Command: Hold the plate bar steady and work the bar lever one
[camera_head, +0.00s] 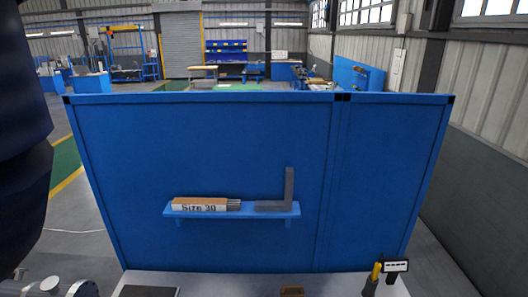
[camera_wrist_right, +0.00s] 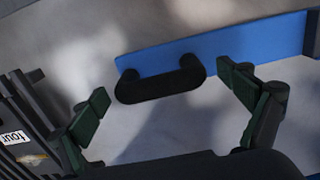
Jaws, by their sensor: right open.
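In the right wrist view, a black bar-shaped handle (camera_wrist_right: 160,86) with rounded ends stands off a long blue strip (camera_wrist_right: 235,45). I cannot tell whether it is the plate bar or the bar lever. My right gripper (camera_wrist_right: 165,88) is open, its dark green fingers apart on the left and right of the handle, with a visible gap on each side. The grip is empty. In the head view, a dark arm part of mine fills the left edge, but neither gripper shows. No lever marked one can be made out.
A dark slatted part with a label reading "four" (camera_wrist_right: 12,138) is close to the left finger. In the head view, a blue panel (camera_head: 200,140) carries a shelf (camera_head: 230,213) with a box and an L-shaped square. Grey metal cylindrical parts (camera_head: 45,287) are at bottom left.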

